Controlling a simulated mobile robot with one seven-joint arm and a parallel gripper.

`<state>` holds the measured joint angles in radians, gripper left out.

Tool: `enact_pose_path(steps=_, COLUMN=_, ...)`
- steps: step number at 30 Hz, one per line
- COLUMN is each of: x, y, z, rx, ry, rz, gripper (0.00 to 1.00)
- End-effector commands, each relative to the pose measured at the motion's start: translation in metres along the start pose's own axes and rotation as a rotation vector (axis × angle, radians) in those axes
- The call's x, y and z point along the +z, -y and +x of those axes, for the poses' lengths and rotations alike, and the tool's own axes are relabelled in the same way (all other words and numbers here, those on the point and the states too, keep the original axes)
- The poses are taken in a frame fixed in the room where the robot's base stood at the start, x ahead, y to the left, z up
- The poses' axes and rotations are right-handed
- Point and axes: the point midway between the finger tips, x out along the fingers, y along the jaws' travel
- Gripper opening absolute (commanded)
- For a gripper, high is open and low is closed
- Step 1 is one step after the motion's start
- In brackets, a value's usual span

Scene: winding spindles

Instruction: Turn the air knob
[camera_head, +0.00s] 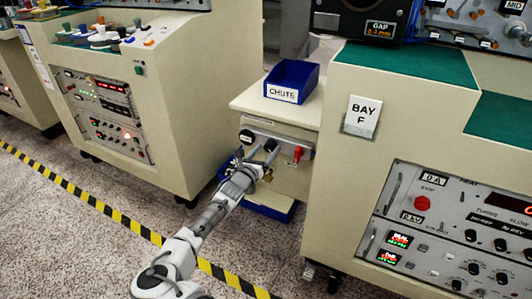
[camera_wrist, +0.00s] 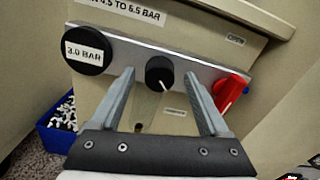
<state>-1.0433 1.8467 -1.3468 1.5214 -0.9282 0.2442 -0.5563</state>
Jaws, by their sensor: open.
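The air knob (camera_wrist: 159,70) is a small round black knob with a white pointer line, on a grey strip on the front of a cream cabinet. In the wrist view the pointer points down and slightly right. My gripper (camera_wrist: 160,74) is open, its two fingers on either side of the knob with gaps visible; I cannot tell how far they are from the strip. In the head view my gripper (camera_head: 262,162) is in front of the strip (camera_head: 283,143), and the knob is hard to make out there.
A black gauge reading "3.0 BAR" (camera_wrist: 83,50) is left of the knob, and a red lever (camera_wrist: 230,92) is close to the right finger. A blue bin of small parts (camera_wrist: 62,128) stands below left. A blue CHUTE tray (camera_head: 292,78) sits on top of the cabinet. Consoles flank it.

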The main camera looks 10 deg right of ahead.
Motion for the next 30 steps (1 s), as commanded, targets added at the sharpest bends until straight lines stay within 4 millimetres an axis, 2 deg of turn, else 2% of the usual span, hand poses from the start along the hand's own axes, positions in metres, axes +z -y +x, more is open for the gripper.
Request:
enact_pose_path(steps=7, x=0.0004, y=0.0001, z=0.0007, rx=0.000, ry=0.000, rz=0.000, gripper=0.79)
enact_pose_path(steps=20, x=0.0002, y=0.0003, z=0.0004, rx=-0.001, ry=0.000, rz=0.000, gripper=0.02)
enact_pose_path(steps=30, x=0.0014, y=0.0008, z=0.0005, rx=-0.001, ry=0.000, rz=0.034, gripper=0.00)
